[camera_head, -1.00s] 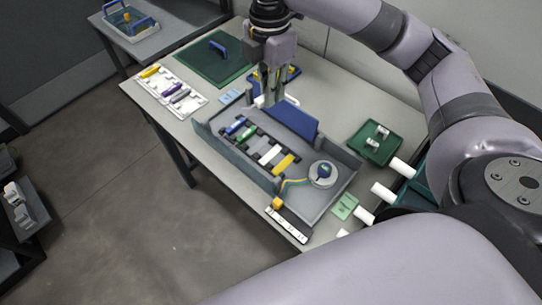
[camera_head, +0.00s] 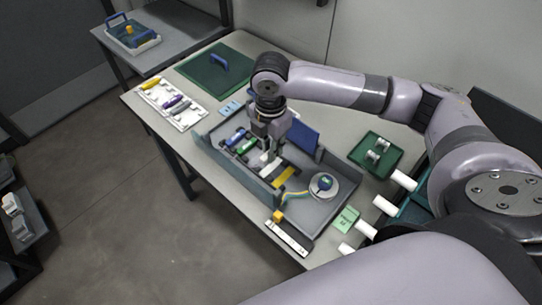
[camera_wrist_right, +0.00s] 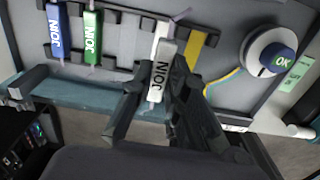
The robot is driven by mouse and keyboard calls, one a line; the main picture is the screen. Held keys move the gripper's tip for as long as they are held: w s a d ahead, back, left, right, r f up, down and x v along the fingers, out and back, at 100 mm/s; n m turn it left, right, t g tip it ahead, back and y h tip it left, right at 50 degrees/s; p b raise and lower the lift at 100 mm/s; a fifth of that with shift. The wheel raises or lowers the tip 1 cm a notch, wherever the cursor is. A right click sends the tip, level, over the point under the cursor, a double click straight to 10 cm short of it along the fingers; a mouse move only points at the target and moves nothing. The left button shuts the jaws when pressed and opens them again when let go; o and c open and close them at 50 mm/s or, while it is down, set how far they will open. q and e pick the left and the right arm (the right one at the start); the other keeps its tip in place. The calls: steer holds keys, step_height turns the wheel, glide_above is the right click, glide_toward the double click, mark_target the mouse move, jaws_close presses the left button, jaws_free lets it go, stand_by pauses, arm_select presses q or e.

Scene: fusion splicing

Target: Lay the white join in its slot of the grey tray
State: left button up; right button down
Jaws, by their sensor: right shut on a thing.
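The grey tray (camera_head: 322,212) stands on the table, with a blue join (camera_wrist_right: 57,32) and a green join (camera_wrist_right: 92,38) in its slots. A white strip (camera_wrist_right: 161,32) and a yellow strip (camera_wrist_right: 197,48) mark two places beside them. My right gripper (camera_head: 268,160) is over the tray, pointing down. In the right wrist view its fingers (camera_wrist_right: 156,98) are shut on the white join (camera_wrist_right: 158,74), which lies in line with the white strip. I cannot tell whether the join touches the tray. My left gripper is not in view.
A round device marked OK (camera_head: 323,185) sits in the tray's right part, with coloured fibres leading to its side. A blue panel (camera_head: 303,136) stands at the tray's back. A green tray (camera_head: 376,153), a white rack (camera_head: 172,103) and a green mat (camera_head: 212,70) surround it.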

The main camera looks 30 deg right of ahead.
mark_target(271, 167)
steer(key=shift+f, duration=2.15)
steer(key=shift+f, duration=0.1)
steer(key=shift+f, duration=0.5)
steer(key=c, duration=1.6)
jaws_free()
steer(key=shift+r, duration=0.55)
step_height(271, 167, up, 12)
steer(key=shift+r, duration=0.1)
